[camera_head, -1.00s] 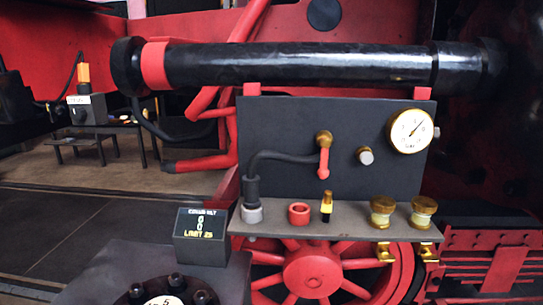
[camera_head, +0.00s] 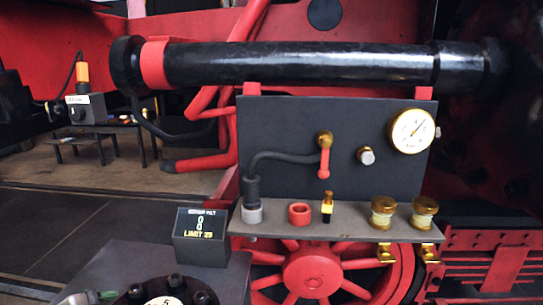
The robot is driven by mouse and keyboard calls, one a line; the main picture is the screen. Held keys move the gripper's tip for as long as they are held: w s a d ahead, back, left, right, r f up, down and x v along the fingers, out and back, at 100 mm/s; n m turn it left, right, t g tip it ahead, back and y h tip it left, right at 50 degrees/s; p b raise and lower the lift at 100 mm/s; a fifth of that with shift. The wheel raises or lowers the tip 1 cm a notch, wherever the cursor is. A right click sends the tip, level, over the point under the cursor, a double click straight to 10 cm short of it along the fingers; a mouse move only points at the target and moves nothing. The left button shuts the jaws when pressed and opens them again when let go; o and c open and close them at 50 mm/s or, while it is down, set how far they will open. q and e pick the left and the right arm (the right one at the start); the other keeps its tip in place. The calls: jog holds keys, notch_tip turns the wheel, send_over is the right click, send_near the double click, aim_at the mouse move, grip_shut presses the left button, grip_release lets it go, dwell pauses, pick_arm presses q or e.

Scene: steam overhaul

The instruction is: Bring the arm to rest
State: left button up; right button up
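A small grey and green piece (camera_head: 76,299) pokes in at the bottom left edge, beside the dark round flange. It may be part of my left gripper or something it holds, but too little shows to tell. No finger opening can be made out. My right gripper is out of view.
A grey panel with a gauge (camera_head: 411,131) stands in front of the red wheel (camera_head: 312,272). Its shelf (camera_head: 345,220) holds a red ring (camera_head: 299,214), a yellow-black piece (camera_head: 327,207) and two brass-capped jars (camera_head: 383,211). A display box (camera_head: 201,238) and bolted flange (camera_head: 172,290) are at lower left.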

pick_arm(q)
jog(key=s+d+f+n+g+y, duration=0.15)
jog(key=s+d+f+n, duration=0.25)
jog(key=s+d+f, duration=0.55)
jog(key=s+f+n+g+y, duration=0.1)
jog(key=s+f+n+g, duration=0.25)
jog(key=s, duration=0.35)
jog(key=s+f+n+g+y, duration=0.1)
jog(key=s+f+n+g, duration=0.2)
jog(key=s, duration=0.4)
jog(key=s+f+x, duration=0.1)
jog(key=s+x, duration=0.2)
jog(key=x, duration=0.9)
jog(key=s+a+x, duration=0.1)
jog(key=s+x, duration=0.1)
jog(key=x, duration=1.1)
jog(key=s+a+f+g, duration=0.1)
jog(key=s+a+f, duration=0.1)
jog(key=s+f, duration=1.4)
jog(key=shift+s+f, duration=0.25)
